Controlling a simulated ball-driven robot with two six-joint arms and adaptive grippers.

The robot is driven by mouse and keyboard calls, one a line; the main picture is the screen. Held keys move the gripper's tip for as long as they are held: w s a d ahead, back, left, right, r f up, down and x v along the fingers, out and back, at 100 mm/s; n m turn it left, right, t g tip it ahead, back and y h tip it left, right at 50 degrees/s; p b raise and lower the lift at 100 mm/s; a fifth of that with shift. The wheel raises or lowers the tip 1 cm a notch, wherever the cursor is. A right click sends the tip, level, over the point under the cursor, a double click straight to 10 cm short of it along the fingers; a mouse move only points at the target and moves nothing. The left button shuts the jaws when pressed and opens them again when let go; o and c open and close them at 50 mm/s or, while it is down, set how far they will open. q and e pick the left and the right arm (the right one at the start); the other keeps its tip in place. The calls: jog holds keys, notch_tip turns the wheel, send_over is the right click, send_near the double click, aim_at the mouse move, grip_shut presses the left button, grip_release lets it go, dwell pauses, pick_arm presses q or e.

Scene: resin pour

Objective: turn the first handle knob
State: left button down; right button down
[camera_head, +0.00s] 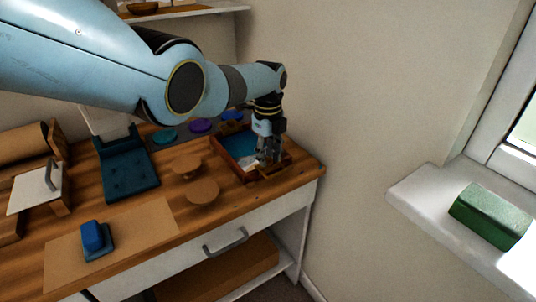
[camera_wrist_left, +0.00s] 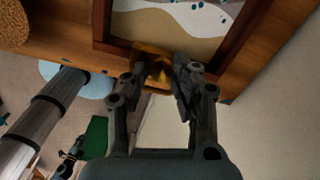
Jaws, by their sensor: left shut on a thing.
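A wooden-framed tray (camera_head: 231,167) with a blue and sand-coloured resin picture inside sits at the right end of the wooden bench. In the left wrist view its dark frame (camera_wrist_left: 236,50) runs along the top. A brass-yellow handle knob (camera_wrist_left: 150,64) is on the tray's near side. My left gripper (camera_head: 268,160) is over the tray's near right part, pointing down. In the left wrist view its fingers (camera_wrist_left: 157,82) are closed about the knob, which they partly cover.
Two round wooden pieces (camera_head: 202,191) lie left of the tray. A teal pad (camera_head: 128,170), a blue block (camera_head: 92,235) and a brown sheet (camera_head: 150,222) lie further left. A wall rises behind and to the right. A green block (camera_head: 490,214) lies on the window sill (camera_head: 425,200).

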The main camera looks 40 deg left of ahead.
aim_at(268, 158)
dwell(0.3)
pick_arm(q)
jog(key=c, duration=1.1)
grip_release()
jog(key=shift+o, duration=0.2)
jog(key=shift+r, duration=0.15)
notch_tip(268, 158, up, 12)
jog(key=shift+f, duration=0.2)
